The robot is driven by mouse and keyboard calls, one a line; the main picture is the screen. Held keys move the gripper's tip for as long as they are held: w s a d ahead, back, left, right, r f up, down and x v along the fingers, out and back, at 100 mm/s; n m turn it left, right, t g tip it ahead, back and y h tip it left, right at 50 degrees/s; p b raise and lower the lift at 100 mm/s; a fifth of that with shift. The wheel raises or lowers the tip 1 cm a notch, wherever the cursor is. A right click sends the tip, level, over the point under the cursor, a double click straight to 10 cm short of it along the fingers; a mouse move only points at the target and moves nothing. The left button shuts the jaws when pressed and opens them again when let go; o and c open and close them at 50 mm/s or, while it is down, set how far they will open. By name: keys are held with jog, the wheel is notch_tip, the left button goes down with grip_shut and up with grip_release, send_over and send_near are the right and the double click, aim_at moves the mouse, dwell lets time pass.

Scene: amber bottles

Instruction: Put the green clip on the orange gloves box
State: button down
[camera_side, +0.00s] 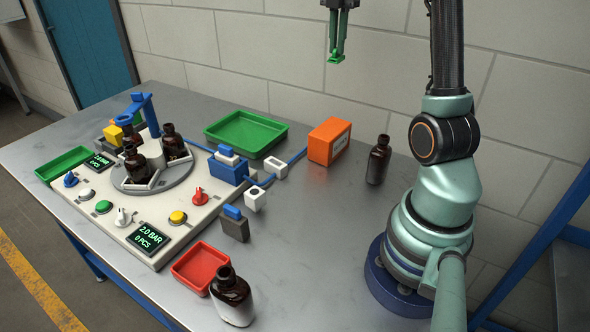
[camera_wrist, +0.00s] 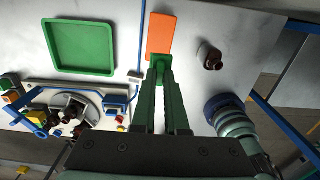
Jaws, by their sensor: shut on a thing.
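My gripper (camera_side: 337,50) is high above the table at the top of the side view, with its green fingers pointing down. It is shut on the green clip (camera_side: 336,58), a small piece at the fingertips. In the wrist view the green clip (camera_wrist: 176,62) shows between the fingertips of my gripper (camera_wrist: 170,72). The orange gloves box (camera_side: 329,141) stands on the table below the gripper, apart from it. In the wrist view the orange gloves box (camera_wrist: 161,34) lies just beyond the clip, which overlaps its near edge in the picture.
An amber bottle (camera_side: 378,160) stands right of the box. A green tray (camera_side: 245,134) lies to its left. A machine panel with a turntable (camera_side: 152,172) and bottles fills the table's left side. A red tray (camera_side: 199,267) and another bottle (camera_side: 231,296) are at the front.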

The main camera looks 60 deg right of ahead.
notch_tip(320, 180, down, 19)
jog(key=shift+r, duration=0.1)
dwell(0.3)
jog(key=c, duration=0.9)
grip_release()
jog(key=shift+c, duration=0.2)
